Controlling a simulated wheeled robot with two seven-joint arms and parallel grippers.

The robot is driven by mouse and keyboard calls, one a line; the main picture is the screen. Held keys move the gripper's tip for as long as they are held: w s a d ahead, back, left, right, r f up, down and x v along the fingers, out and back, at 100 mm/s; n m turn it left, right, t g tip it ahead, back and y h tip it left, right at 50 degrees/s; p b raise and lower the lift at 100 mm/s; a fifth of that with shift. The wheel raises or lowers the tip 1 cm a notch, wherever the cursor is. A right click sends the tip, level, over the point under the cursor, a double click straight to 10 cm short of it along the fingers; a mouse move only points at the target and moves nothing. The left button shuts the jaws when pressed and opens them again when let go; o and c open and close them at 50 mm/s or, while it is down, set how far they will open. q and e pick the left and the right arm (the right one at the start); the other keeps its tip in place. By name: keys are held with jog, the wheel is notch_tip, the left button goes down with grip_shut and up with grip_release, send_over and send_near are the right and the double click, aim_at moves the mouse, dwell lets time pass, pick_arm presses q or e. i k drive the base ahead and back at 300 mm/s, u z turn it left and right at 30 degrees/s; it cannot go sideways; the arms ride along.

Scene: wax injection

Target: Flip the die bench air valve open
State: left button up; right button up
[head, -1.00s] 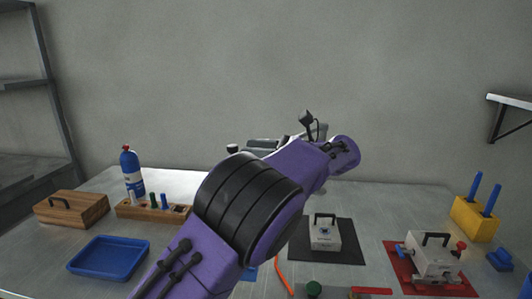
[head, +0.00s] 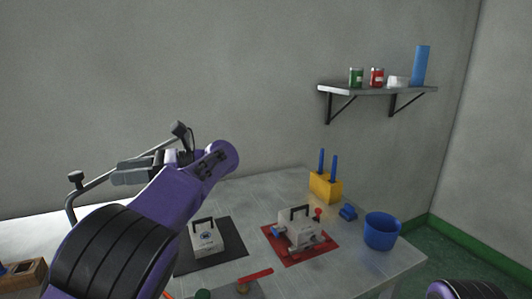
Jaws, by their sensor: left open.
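The lever slants slightly up to the right. My left gripper (head: 128,172) is open, left of my purple wrist and high above the back of the table, well away from the lever. Its fingers are partly hidden by my arm. My right gripper is out of view; only part of my right arm shows at bottom right.
A metal die on a black mat (head: 234,245) and another on a red mat (head: 275,248) stand behind the lever. A yellow block with blue handles (head: 325,187), a blue bin (head: 382,232) and a wall shelf (head: 378,89) are at right.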

aim_at(242, 282)
jog(key=k, duration=1.45)
